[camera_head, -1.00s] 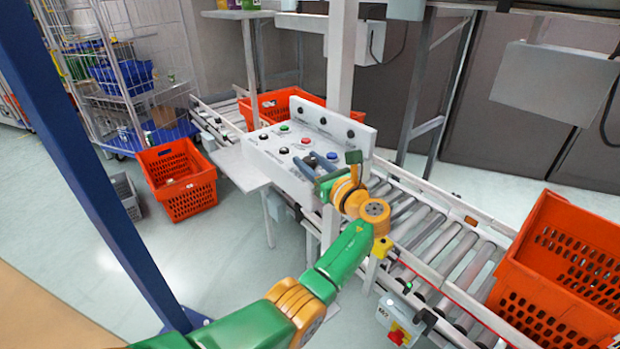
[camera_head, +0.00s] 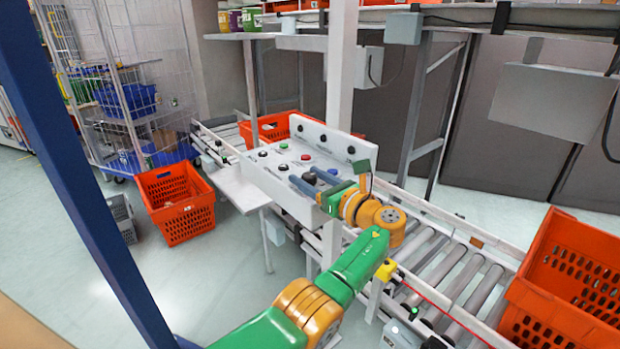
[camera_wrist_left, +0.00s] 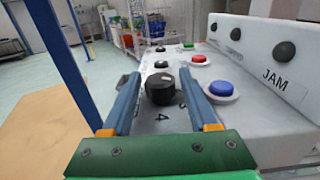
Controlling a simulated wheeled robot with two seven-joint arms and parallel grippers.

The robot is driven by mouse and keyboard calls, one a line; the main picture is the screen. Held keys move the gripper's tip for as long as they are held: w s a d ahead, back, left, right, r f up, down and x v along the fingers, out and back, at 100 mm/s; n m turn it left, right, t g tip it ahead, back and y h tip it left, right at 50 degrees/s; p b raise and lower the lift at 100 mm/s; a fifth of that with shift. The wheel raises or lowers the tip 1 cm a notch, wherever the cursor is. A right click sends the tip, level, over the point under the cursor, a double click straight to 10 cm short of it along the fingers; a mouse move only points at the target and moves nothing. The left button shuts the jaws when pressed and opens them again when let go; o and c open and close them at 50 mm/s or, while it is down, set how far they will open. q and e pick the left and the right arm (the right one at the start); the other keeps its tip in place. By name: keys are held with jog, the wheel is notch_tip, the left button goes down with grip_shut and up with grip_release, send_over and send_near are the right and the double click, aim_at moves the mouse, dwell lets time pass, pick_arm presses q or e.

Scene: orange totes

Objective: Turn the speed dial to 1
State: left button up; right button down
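A white control panel (camera_head: 262,176) stands beside the roller conveyor, with buttons on its top and a raised back wall. In the left wrist view a round black dial (camera_wrist_left: 160,88) sits on the panel, with printed digits near it; a 4 is readable. My left gripper (camera_head: 312,183) is at the panel's near side. In the left wrist view my left gripper (camera_wrist_left: 164,92) is open, one blue-grey finger on each side of the dial, with gaps between. The dial's pointer direction cannot be read. My right gripper is not in view.
A blue button (camera_wrist_left: 222,88) lies close to the right finger, with a red button (camera_wrist_left: 198,59) farther back. The panel's back wall (camera_wrist_left: 262,70) rises to the right. An upright post (camera_head: 341,70) stands behind the panel. An orange tote (camera_head: 565,285) stands on the conveyor.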

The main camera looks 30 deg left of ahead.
aim_at(314, 181)
pick_arm(q)
jog(key=shift+o, duration=0.3)
jog(key=shift+a, duration=0.1)
jog(key=v, duration=0.7)
